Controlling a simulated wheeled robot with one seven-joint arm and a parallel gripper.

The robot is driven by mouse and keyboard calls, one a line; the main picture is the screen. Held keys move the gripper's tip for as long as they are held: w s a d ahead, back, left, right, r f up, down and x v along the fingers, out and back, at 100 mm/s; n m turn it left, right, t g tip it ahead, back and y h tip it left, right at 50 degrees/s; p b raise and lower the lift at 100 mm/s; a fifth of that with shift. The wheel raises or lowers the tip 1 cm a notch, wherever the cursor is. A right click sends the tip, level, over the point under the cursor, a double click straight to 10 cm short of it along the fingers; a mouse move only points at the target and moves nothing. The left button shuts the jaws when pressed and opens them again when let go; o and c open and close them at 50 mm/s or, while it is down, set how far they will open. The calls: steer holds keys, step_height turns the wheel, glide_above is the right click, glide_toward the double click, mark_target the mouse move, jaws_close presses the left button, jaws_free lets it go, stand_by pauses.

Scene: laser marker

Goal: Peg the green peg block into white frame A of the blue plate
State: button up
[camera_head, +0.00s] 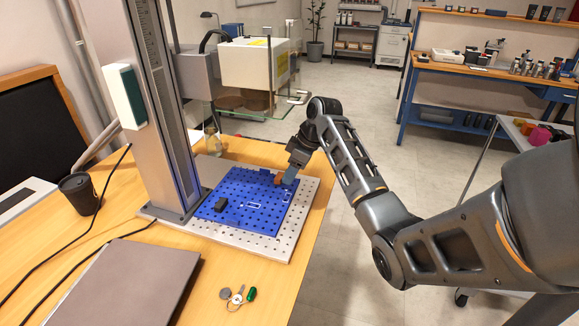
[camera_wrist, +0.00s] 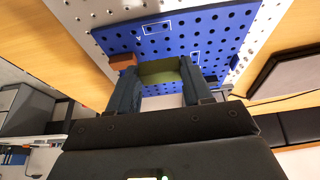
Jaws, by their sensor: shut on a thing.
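The blue plate (camera_head: 240,192) is perforated and lies on a light holed base on the table. My gripper (camera_head: 287,179) is over its right part, pointing down. In the wrist view my gripper (camera_wrist: 158,80) is shut on the green peg block (camera_wrist: 158,69), between its two fingers. The block's underside is hidden, so I cannot tell whether it touches the plate. A white frame outline (camera_wrist: 157,28) shows beyond the block, and another (camera_wrist: 194,57) is partly hidden near the right finger.
An orange-brown block (camera_wrist: 123,60) is beside the left fingertip; it also shows in the head view (camera_head: 278,179). A black block (camera_head: 221,204) stands on the plate. A grey column (camera_head: 160,110) rises behind the plate's left. A laptop (camera_head: 130,284) and keys (camera_head: 237,297) lie in front.

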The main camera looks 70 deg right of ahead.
mark_target(287, 197)
steer(key=shift+w+f, duration=0.2)
steer(key=shift+f, duration=0.05)
step_height(287, 197, down, 4)
steer(key=b, duration=0.4)
steer(key=shift+f+b, duration=0.5)
steer(key=shift+f, duration=0.35)
steer(key=shift+f, duration=0.65)
steer(key=o, duration=1.2)
steer(key=shift+c, duration=0.2)
steer(key=shift+r, duration=0.15)
steer(key=v, duration=0.7)
steer(key=shift+r, duration=0.3)
steer(key=shift+s, duration=0.25)
